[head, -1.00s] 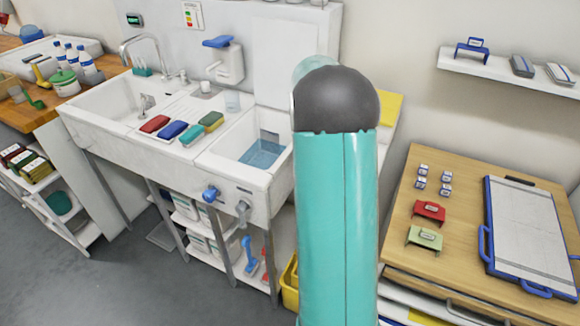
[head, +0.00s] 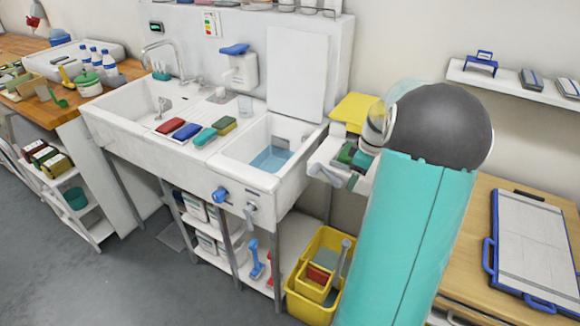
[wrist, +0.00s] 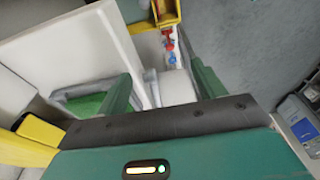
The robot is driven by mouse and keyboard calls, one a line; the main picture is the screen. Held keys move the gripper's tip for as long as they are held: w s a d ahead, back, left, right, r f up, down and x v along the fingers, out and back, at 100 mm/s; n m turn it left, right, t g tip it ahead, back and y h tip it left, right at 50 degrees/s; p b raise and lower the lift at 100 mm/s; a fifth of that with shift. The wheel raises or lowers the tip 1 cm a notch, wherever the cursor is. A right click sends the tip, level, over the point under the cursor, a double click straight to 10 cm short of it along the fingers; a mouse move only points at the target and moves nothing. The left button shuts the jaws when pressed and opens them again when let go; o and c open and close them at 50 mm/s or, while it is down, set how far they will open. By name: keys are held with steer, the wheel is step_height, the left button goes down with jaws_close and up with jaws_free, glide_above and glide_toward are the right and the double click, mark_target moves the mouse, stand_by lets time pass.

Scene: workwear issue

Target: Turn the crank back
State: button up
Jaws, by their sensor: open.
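A light grey crank (head: 324,174) shows in the head view just right of the sink basin, beside my gripper (head: 347,160). In the wrist view my gripper (wrist: 162,74) is open, with a green finger on each side. A pale, rounded part, seemingly the crank's handle (wrist: 177,89), shows in the gap between the fingers. I cannot tell whether it lies fully between them or below them, and no contact can be made out. The crank's mount is partly hidden by my gripper and arm.
The white sink unit (head: 150,125) stands left of my gripper, with a blue knob (head: 221,194) and a grey lever (head: 250,210) on its front. A yellow bucket (head: 312,308) stands on the floor below. A wooden bench (head: 485,215) is at the right. Grey floor at front left is clear.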

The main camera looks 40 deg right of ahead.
steer(key=shift+s+d+f+t+y, duration=0.35)
steer(key=shift+s+f+t+y, duration=0.15)
steer(key=shift+s+f+t, duration=0.4)
steer(key=v, duration=1.4)
steer(key=w+a+r, duration=0.1)
steer(key=w+a, duration=0.1)
steer(key=a, duration=0.7)
steer(key=w+a+r+m+h, duration=0.1)
steer(key=w+a+r, duration=0.1)
steer(key=a, duration=0.7)
steer(key=w+a+r+m+h, duration=0.1)
steer(key=w+a, duration=0.1)
steer(key=a, duration=0.7)
steer(key=shift+a+r+g, duration=0.25)
steer(key=shift+a+g, duration=0.05)
steer(key=shift+a, duration=0.05)
